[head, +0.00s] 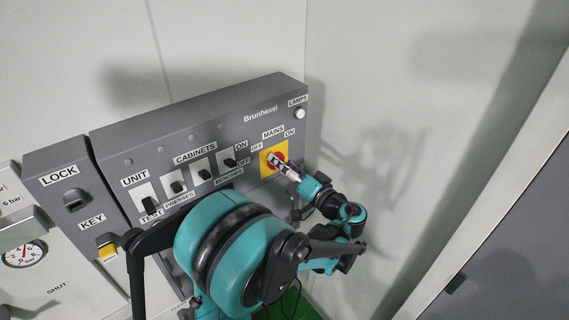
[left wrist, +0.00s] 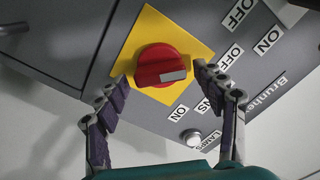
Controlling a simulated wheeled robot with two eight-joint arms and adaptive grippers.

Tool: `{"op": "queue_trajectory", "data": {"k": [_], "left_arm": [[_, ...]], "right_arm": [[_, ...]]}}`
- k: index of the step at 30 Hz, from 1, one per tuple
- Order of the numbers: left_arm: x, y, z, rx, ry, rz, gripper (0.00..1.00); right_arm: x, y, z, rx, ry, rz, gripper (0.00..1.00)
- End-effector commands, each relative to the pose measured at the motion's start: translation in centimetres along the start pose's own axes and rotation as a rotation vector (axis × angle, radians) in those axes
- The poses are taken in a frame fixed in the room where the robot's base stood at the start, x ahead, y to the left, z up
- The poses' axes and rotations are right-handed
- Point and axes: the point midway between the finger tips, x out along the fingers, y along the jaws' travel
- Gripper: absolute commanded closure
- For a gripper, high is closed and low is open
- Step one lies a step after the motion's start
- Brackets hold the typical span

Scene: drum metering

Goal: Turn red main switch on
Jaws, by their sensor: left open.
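The red main switch (left wrist: 158,62) is a round knob with a raised handle on a yellow plate (left wrist: 143,33). In the wrist view its grey pointer mark lies at the right end of the handle, toward the OFF label (left wrist: 230,53). The ON label (left wrist: 179,113) is below the plate there. In the head view the red switch (head: 280,156) is partly hidden by my fingers. My left gripper (left wrist: 160,74) is open, with one finger on each side of the knob; contact cannot be told. It also shows in the head view (head: 276,161). My right gripper is not in view.
The grey Brunhexel panel (head: 200,126) carries black cabinet switches (head: 203,170) left of the main switch. A white lamp (head: 299,113) is at its upper right. A pressure gauge (head: 24,254) sits lower left. A wall (head: 385,100) stands close on the right.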

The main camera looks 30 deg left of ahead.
Motion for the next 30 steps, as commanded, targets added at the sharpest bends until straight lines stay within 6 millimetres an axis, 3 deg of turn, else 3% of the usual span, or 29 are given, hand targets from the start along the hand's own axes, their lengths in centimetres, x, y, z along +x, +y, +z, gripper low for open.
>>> {"op": "queue_trajectory", "data": {"k": [10, 16, 30], "left_arm": [[0.58, 0.01, -0.01, 0.000, 0.000, 0.001, 0.31], [0.57, 0.01, 0.00, 0.000, 0.000, 0.002, 0.81], [0.56, 0.12, 0.10, 0.078, -0.001, 0.002, 0.81]], "right_arm": [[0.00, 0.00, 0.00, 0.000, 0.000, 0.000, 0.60], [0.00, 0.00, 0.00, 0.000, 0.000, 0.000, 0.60], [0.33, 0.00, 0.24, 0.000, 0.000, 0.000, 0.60]]}}
